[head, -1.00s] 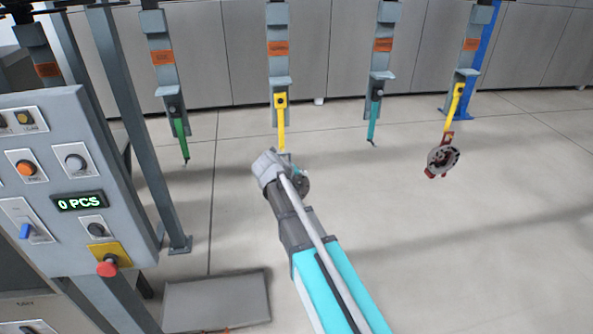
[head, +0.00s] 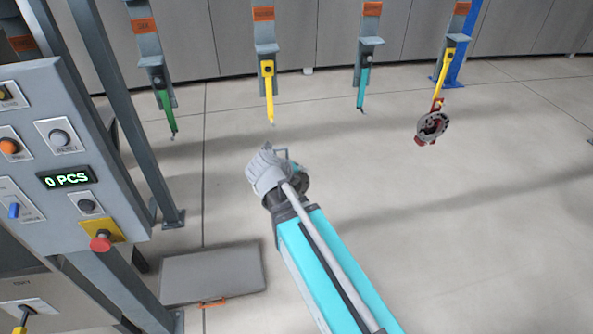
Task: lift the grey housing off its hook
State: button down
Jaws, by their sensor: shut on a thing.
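My gripper (head: 293,168) is at the end of my arm, in the middle of the head view. It is shut on the grey housing (head: 264,172), a light grey lump at the arm's end. A thin grey loop shows at its top. The fingers are mostly hidden, so the exact grip is unclear. The yellow hook (head: 268,95) above hangs bare, and a gap shows in the picture between its tip and the housing.
A green hook (head: 166,108) and a teal hook (head: 363,85) hang empty on either side. A dark red and grey housing (head: 432,126) hangs from the right yellow hook (head: 442,75). A control panel (head: 70,150) stands left, above a grey lidded box (head: 212,273).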

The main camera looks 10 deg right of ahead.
jog(key=shift+r+p, duration=0.9)
jog(key=shift+r, duration=0.05)
dwell(0.5)
jog(key=shift+s, duration=0.2)
dwell(0.3)
